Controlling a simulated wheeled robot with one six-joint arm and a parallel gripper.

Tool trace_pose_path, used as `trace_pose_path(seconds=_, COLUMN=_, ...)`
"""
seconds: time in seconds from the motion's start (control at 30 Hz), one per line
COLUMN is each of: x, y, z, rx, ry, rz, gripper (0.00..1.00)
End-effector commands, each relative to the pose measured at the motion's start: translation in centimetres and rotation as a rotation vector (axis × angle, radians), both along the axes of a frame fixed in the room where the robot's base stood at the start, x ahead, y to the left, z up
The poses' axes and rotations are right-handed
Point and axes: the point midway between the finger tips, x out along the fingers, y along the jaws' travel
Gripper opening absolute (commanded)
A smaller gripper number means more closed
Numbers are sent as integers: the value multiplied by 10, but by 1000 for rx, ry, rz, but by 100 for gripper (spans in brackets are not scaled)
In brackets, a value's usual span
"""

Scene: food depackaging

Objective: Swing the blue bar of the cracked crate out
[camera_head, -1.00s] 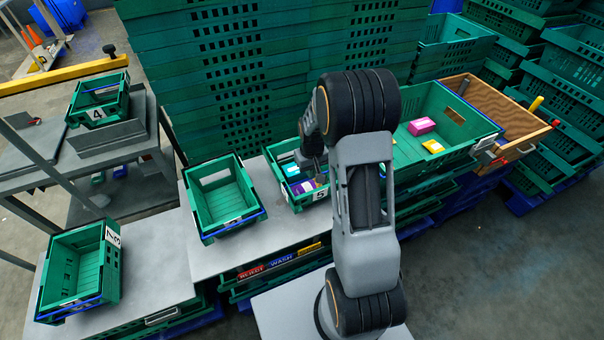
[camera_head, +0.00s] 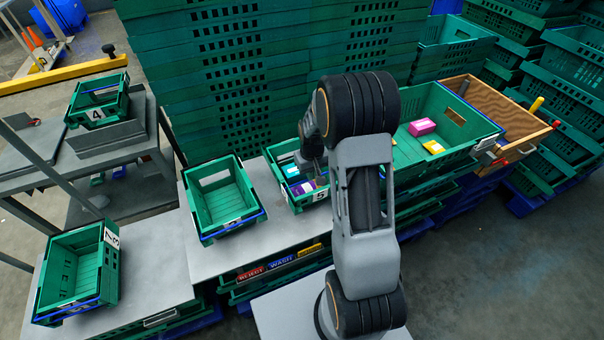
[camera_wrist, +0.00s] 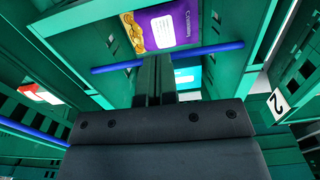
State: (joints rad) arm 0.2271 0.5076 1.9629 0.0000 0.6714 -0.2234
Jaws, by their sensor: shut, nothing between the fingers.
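My gripper (camera_head: 318,172) is shut and empty, low over the small green crate (camera_head: 285,193) with a 5 on its label. A purple packet (camera_head: 305,187) and a teal packet (camera_head: 290,169) lie in that crate. In the wrist view a blue bar (camera_wrist: 215,50) runs across, by the tips of my gripper (camera_wrist: 153,62); I cannot tell whether they touch. The purple packet (camera_wrist: 162,28) shows above the bar and the teal packet (camera_wrist: 187,76) below it. No crack is clear in any crate. My arm hides part of crate 5's right side.
An empty green crate (camera_head: 205,212) with a blue bar stands left of crate 5. Crate 7 (camera_head: 57,283) and crate 4 (camera_head: 83,107) stand further left. A large crate (camera_head: 455,112) with packets is at right. Tall green stacks close off the back.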

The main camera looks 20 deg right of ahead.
Motion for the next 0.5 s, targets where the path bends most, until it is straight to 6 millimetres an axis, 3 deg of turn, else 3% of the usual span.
trace_pose_path(seconds=0.5, x=13, y=0, z=-1, rx=0, ry=0, rz=0, gripper=0)
